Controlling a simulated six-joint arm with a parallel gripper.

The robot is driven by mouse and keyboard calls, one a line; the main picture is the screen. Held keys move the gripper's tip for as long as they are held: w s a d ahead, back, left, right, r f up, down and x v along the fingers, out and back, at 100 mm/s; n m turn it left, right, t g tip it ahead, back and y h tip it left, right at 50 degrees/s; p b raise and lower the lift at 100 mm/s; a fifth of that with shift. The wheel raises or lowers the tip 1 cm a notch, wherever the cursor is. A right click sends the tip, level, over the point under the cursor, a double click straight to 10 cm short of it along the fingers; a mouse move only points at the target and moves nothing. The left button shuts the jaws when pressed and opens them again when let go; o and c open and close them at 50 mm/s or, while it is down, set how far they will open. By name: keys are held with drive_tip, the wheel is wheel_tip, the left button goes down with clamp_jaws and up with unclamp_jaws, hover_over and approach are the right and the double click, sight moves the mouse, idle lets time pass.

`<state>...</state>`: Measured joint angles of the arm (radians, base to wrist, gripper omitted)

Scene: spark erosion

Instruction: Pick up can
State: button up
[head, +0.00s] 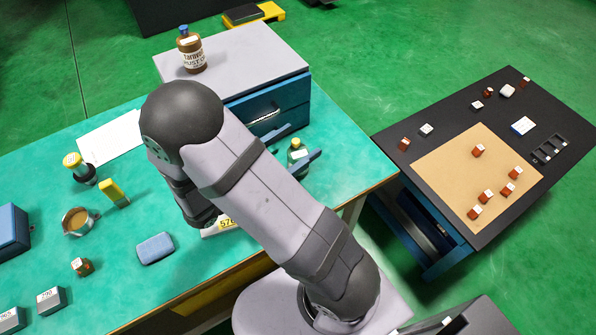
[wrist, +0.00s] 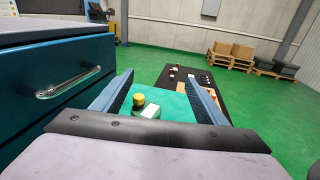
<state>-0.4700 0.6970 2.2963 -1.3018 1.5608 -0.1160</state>
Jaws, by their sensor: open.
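A small dark green can (head: 298,146) with a pale top stands near the right edge of the green table. In the wrist view a yellow cap (wrist: 139,99) and a pale green-white part (wrist: 151,111) show between my fingers; the lower part is hidden by my gripper's body. My gripper (head: 306,139) is open, with one blue finger on each side of the can in the head view. It also shows in the wrist view (wrist: 158,76). I cannot tell whether either finger touches the can.
A blue drawer cabinet (head: 262,112) stands close to my gripper, with a brown labelled bottle (head: 192,54) on top. A yellow-capped jar (head: 79,167), a brown cup (head: 77,222) and a blue case (head: 155,248) stand left. A black table (head: 452,121) with small blocks lies right.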

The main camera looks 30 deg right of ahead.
sight(291, 163)
drive_tip(key=shift+n+t, duration=0.6)
drive_tip(key=shift+t, duration=0.1)
drive_tip(key=f, duration=0.2)
drive_tip(key=w+f, duration=0.1)
drive_tip(key=f, duration=0.2)
drive_tip(key=a+f, duration=0.1)
drive_tip(key=f, duration=0.2)
drive_tip(key=shift+w, duration=0.25)
drive_tip(key=shift+d+f, duration=0.15)
drive_tip(key=shift+f, duration=0.25)
drive_tip(key=shift+w+d+r, duration=0.1)
drive_tip(key=shift+d, duration=0.3)
drive_tip(key=shift+w+d, duration=0.1)
drive_tip(key=shift+d, duration=0.2)
drive_tip(key=shift+p+x, duration=0.65)
drive_tip(key=shift+x, duration=2.25)
